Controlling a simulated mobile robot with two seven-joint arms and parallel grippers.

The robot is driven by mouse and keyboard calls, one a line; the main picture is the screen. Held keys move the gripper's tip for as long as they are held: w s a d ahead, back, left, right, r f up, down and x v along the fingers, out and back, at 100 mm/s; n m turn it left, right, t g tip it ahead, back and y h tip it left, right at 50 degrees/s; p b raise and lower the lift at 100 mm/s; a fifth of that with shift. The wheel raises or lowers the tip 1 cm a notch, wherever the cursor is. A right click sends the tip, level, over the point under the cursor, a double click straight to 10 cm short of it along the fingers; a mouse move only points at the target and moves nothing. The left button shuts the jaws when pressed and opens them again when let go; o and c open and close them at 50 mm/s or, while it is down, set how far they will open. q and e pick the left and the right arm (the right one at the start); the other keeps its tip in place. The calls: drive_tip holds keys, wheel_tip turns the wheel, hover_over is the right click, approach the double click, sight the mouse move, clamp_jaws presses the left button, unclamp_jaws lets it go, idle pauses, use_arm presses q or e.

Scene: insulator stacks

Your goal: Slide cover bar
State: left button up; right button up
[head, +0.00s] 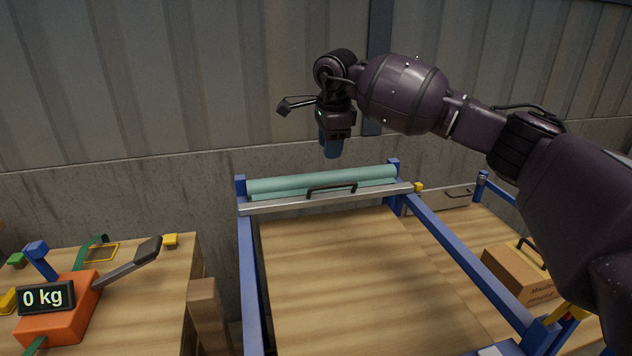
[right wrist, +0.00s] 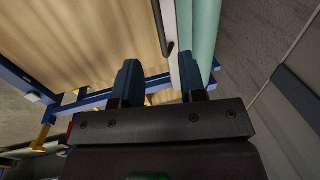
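The cover bar (head: 280,202) is a silver bar with a black handle (head: 332,189). It lies across the far end of a blue frame (head: 249,270), just in front of a teal roll (head: 300,180). My right gripper (head: 332,147) hangs fingers down above the roll and the bar, apart from both. In the right wrist view my right gripper (right wrist: 160,78) has its two dark blue fingers apart with nothing between them. There the handle (right wrist: 161,28) and the roll (right wrist: 207,35) show beyond the fingers. My left gripper is not in view.
The wooden surface (head: 340,275) inside the frame is bare. An orange scale (head: 60,325) reading 0 kg stands on a table at left. A cardboard box (head: 520,272) with a black handle sits at right, below my right arm. A wall (head: 150,170) stands behind.

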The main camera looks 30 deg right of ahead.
sight(327, 186)
drive_tip(key=f, duration=0.3)
drive_tip(key=w+f+b, duration=0.1)
drive_tip(key=f, duration=0.2)
drive_tip(key=f+b, duration=0.1)
drive_tip(key=f, duration=0.3)
drive_tip(key=shift+w+d+f, duration=0.1)
drive_tip(key=shift+w+d, duration=0.15)
drive_tip(key=shift+w, duration=0.1)
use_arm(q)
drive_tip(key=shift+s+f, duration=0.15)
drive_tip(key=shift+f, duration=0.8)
use_arm(e)
drive_tip(key=c, duration=0.7)
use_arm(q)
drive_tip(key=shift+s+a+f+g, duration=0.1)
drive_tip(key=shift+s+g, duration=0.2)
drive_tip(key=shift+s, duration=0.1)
use_arm(e)
clamp_jaws()
